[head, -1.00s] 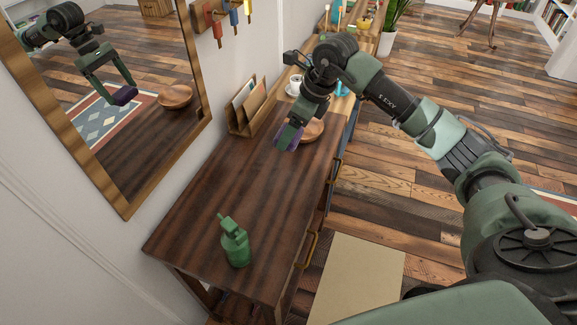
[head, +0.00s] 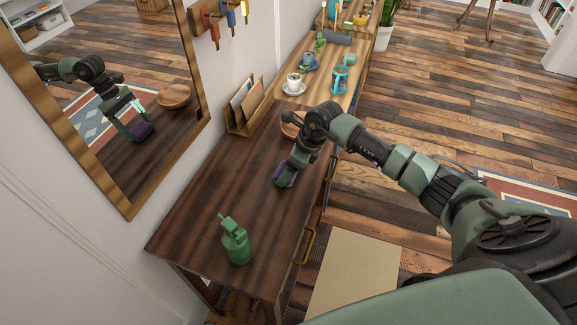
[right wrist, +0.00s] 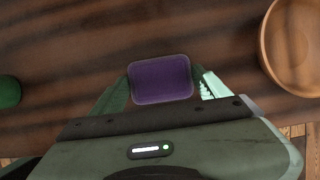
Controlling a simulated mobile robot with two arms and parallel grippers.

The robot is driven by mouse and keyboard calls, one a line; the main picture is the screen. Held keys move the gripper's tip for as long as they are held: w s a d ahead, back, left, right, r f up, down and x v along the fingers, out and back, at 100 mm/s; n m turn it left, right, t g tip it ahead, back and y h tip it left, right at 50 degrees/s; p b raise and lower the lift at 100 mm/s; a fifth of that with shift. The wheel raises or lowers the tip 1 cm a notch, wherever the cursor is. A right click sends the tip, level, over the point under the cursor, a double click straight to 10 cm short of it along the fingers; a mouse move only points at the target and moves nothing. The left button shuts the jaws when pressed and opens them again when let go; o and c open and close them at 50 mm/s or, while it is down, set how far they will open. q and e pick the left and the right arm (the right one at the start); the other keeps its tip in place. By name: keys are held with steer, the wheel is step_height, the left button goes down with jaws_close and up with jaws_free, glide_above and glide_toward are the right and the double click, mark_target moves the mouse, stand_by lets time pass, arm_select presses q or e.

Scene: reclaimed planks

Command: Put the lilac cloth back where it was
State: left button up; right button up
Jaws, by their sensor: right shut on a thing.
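The lilac cloth (head: 287,179) is a small, dark purple folded pad. It is between the fingers of my right gripper (head: 284,176), low over the dark wooden tabletop (head: 215,190). In the right wrist view the cloth (right wrist: 160,80) sits squarely between the two green fingers of the gripper (right wrist: 162,88). I cannot tell whether its underside touches the wood. My left gripper is in neither view.
A green pump bottle (head: 236,243) stands toward the table's near end. A wooden bowl (right wrist: 292,45) is beyond the gripper, partly behind my arm in the head view. A wall mirror (head: 110,100) hangs left.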

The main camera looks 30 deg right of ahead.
steer(key=o, duration=1.2)
steer(key=shift+r, duration=0.15)
steer(key=b+v, duration=0.3)
steer(key=v, duration=0.8)
steer(key=shift+s+r, duration=0.2)
steer(key=shift+r, duration=0.15)
steer(key=shift+s+d+f, duration=0.1)
steer(key=shift+d, duration=0.05)
